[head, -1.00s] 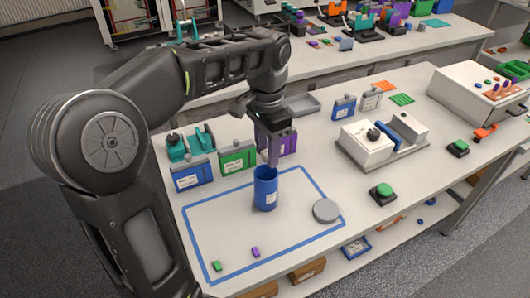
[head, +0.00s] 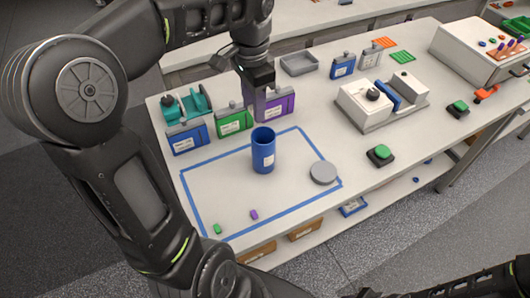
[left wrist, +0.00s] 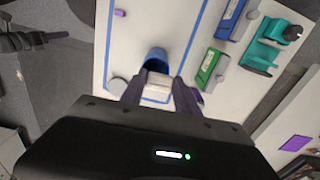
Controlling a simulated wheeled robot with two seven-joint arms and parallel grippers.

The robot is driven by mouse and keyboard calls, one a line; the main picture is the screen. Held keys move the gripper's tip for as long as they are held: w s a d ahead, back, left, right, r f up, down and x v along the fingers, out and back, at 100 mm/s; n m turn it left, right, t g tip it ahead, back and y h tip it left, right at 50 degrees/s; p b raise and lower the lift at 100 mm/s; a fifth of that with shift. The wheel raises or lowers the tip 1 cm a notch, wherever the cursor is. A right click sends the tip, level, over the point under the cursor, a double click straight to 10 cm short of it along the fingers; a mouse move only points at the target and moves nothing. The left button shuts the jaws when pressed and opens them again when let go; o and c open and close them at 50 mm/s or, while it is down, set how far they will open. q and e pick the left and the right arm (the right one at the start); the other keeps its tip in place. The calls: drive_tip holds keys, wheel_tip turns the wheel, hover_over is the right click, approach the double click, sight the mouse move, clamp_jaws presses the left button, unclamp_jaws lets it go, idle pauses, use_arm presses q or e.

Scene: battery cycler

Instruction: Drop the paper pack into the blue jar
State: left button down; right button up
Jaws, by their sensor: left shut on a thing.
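The blue jar (head: 263,157) stands upright and open on the white table, inside a blue-taped rectangle. My left gripper (head: 259,118) points down just above and slightly behind the jar's mouth. In the left wrist view its two fingers (left wrist: 158,87) are shut on the white paper pack (left wrist: 157,91). The blue jar (left wrist: 157,54) shows just beyond the pack there, partly hidden by it. The pack cannot be made out in the head view. My right gripper is not in view.
A grey round lid (head: 323,173) lies right of the jar. Blue (head: 187,140), green (head: 232,120) and purple (head: 278,103) containers stand behind it. Small green (head: 218,229) and purple (head: 254,214) pieces lie in front. A white device (head: 366,104) stands to the right.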

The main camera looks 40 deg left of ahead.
use_arm(q)
drive_tip(key=shift+f, duration=1.55)
drive_tip(key=c, duration=0.8)
unclamp_jaws()
drive_tip(key=shift+c, duration=0.2)
drive_tip(key=shift+r, duration=0.15)
